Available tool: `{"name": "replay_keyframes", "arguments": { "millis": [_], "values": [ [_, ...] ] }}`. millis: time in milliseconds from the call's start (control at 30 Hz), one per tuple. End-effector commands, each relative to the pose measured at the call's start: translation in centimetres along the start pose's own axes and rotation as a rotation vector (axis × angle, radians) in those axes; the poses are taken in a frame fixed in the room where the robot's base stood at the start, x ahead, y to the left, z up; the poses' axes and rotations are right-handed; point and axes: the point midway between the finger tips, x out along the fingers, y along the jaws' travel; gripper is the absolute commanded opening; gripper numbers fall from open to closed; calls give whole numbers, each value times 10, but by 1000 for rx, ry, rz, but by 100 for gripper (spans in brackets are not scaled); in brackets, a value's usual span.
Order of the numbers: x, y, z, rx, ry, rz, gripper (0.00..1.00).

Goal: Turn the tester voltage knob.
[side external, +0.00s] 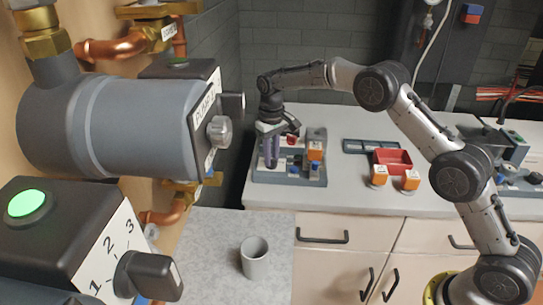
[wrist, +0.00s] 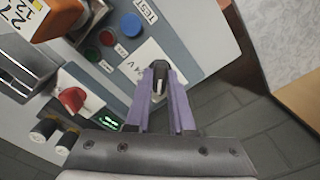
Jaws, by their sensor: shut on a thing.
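The tester (side external: 300,180) is a grey panel on the far counter. Its voltage knob (wrist: 158,82) is small and dark with a pale pointer mark, on a white label plate that reads "24 V", partly covered. My gripper (wrist: 161,72) has its purple fingers shut on this knob, one on each side. In the side external view my gripper (side external: 271,155) points down at the left part of the tester, and the knob is hidden there.
An orange block (wrist: 45,18) sits on the tester.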

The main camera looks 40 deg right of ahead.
Motion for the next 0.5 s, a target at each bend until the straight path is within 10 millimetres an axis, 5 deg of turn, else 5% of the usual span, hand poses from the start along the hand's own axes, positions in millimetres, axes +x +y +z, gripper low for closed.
{"name": "replay_keyframes", "arguments": {
  "millis": [400,433,500],
  "values": [
    [-2,0,-1,-13,3,1,0],
    [-2,0,-1,-13,3,1,23],
    [-2,0,-1,-13,3,1,36]
  ]
}}
